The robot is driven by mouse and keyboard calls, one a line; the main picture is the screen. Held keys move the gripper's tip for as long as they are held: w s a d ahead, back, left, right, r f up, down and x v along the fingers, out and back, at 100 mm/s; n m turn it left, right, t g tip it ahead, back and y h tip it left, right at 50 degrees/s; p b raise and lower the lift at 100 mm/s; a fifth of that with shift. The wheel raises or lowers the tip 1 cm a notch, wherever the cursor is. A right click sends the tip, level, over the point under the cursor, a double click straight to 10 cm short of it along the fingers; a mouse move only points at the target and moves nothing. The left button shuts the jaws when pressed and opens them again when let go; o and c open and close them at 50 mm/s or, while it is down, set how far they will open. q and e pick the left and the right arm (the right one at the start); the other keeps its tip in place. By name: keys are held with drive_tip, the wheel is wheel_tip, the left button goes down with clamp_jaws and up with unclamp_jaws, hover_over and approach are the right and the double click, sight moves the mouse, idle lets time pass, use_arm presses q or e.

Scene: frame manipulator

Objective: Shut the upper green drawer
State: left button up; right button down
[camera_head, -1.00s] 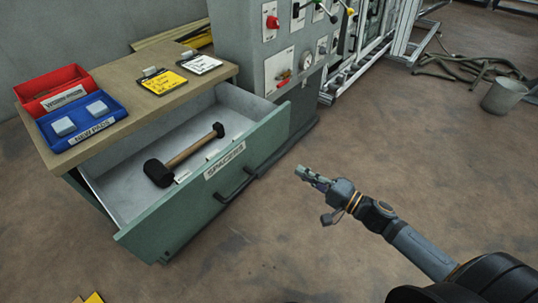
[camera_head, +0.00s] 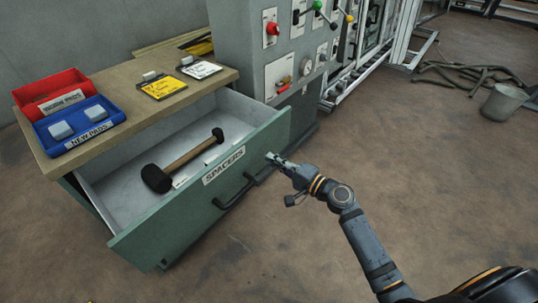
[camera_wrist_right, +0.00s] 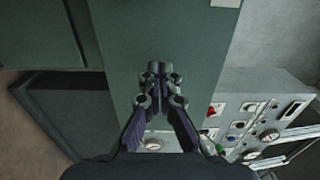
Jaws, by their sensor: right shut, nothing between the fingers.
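The upper green drawer (camera_head: 150,238), labelled SPACERS, stands pulled out from the bench. A mallet (camera_head: 183,160) with a black head and wooden handle lies inside it. The drawer has a dark bar handle (camera_head: 234,191) on its front. My right gripper (camera_head: 270,156) is shut and empty, its tips close to the right part of the drawer front, right of the handle. In the right wrist view the shut fingers (camera_wrist_right: 160,72) point at a green panel (camera_wrist_right: 150,35); I cannot tell whether they touch it. My left gripper is not in view.
On the bench top (camera_head: 130,84) are a red tray (camera_head: 50,88), a blue tray (camera_head: 80,125) and yellow and white tags. A grey control cabinet (camera_head: 240,50) stands behind the drawer's right end. Floor (camera_head: 440,190) to the right is open, with a bucket (camera_head: 503,102) farther off.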

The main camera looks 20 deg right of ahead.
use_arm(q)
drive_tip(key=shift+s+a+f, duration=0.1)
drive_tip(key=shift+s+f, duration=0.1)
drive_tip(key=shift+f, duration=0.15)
use_arm(e)
drive_tip(key=shift+x, duration=0.95)
drive_tip(key=shift+w, duration=0.15)
